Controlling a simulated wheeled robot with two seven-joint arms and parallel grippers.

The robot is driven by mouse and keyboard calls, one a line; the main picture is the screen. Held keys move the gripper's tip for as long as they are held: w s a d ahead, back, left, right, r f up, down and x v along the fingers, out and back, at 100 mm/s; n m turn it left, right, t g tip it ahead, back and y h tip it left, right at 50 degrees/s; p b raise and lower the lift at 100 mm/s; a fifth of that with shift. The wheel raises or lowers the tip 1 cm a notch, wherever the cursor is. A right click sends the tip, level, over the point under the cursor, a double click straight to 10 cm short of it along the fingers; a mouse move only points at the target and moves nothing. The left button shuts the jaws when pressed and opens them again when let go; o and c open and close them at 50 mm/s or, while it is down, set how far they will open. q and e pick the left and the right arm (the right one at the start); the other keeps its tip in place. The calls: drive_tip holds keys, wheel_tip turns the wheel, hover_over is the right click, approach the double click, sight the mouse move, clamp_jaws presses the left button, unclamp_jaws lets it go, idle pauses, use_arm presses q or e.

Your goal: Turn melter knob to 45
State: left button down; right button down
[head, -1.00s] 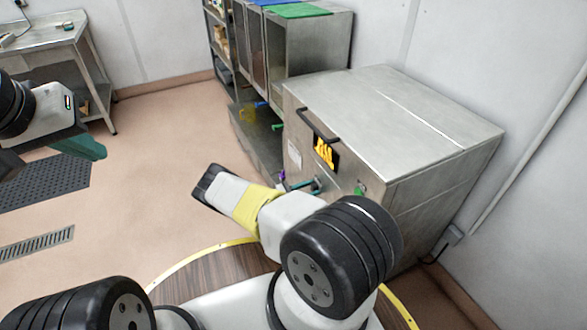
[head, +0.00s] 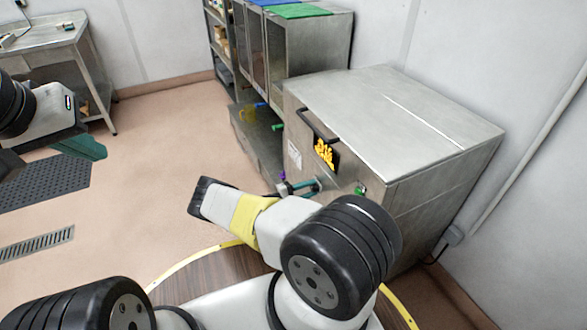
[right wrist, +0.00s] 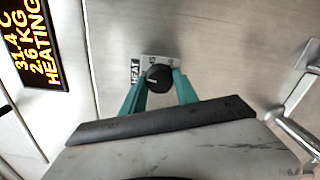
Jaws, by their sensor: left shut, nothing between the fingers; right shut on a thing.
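The melter (head: 420,120) is a steel box with a lid at the right of the head view. Its round black knob (right wrist: 159,77) sits on a small light plate marked HEAT, in the upper middle of the right wrist view. The two teal fingers of my right gripper (right wrist: 158,88) stand on either side of the knob and are shut on it. In the head view the right gripper (head: 305,187) is at the melter's front, and I cannot make out the knob there. My left gripper (head: 92,149) is shut and empty over the floor at left.
The melter's display (right wrist: 35,45) reads about 31.4 C, 2.6 KG, HEATING. A metal pipe or handle (right wrist: 295,130) stands right of the knob. A green button (head: 361,190) is on the melter's front.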

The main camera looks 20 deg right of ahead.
drive_tip(key=m, duration=0.5)
drive_tip(key=shift+m, duration=2.3)
drive_tip(key=c, duration=0.9)
unclamp_jaws()
drive_tip(key=a, duration=0.8)
drive_tip(key=shift+s, duration=0.35)
drive_tip(key=shift+d+r, duration=0.1)
drive_tip(key=shift+r, duration=0.05)
